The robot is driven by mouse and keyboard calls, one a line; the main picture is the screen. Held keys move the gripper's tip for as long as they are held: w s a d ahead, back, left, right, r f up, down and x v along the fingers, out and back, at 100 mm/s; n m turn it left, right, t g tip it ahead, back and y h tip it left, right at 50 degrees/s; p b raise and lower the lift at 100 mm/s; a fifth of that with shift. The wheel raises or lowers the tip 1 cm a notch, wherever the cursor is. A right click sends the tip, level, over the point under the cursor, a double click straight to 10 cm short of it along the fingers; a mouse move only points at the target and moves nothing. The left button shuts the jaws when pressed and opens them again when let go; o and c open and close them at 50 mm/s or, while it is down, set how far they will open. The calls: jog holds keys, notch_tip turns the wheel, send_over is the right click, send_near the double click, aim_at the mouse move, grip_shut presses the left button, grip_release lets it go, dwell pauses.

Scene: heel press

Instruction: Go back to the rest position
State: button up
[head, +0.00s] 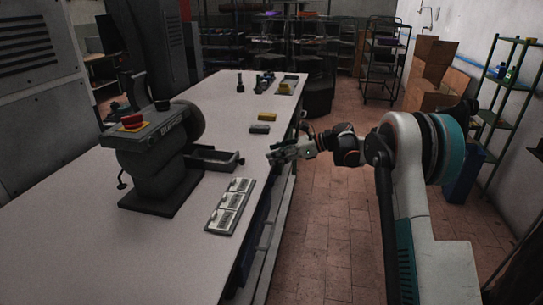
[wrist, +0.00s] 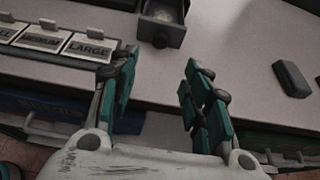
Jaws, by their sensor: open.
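My gripper (head: 275,155) is at the table's right edge in the head view, just right of the press's drawer. In the wrist view my gripper (wrist: 158,85) has its two teal-padded fingers apart with nothing between them. The long white table (head: 90,235) lies to the left of my arm. The heel press (head: 160,145), dark with a red button on a yellow base, stands on it. Its open-topped drawer (head: 213,158) points toward my gripper, and it also shows in the wrist view (wrist: 165,32).
A size rack (head: 230,207) with labelled plates lies near the table edge; "LARGE" is readable in the wrist view. A dark block (head: 260,129) and a yellow block (head: 267,116) lie farther back. Shelves (head: 508,95) and cardboard boxes (head: 430,75) stand right. The tiled floor (head: 335,235) beside the table is clear.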

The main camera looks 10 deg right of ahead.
jog(key=s+r+n+h, duration=0.3)
jog(key=s+r+n, duration=0.25)
jog(key=s, duration=0.65)
jog(key=s+r+n+h, duration=0.4)
jog(key=s+r+n, duration=0.15)
jog(key=s, duration=0.55)
jog(key=s+d+f+n+t+h, duration=0.1)
jog(key=s+d+f+n+h, duration=0.1)
jog(key=s, duration=0.6)
jog(key=s+d+f+n+h, duration=0.1)
jog(key=s+d+n, duration=0.1)
jog(key=s+n, duration=0.3)
jog(key=s+d+f+n+t+h, duration=0.1)
jog(key=s+n, duration=0.3)
jog(key=s, duration=0.9)
jog(key=shift+s+d+f+t+h, duration=0.15)
jog(key=shift+d+f+t+h, duration=0.15)
jog(key=shift+d+f+h, duration=0.4)
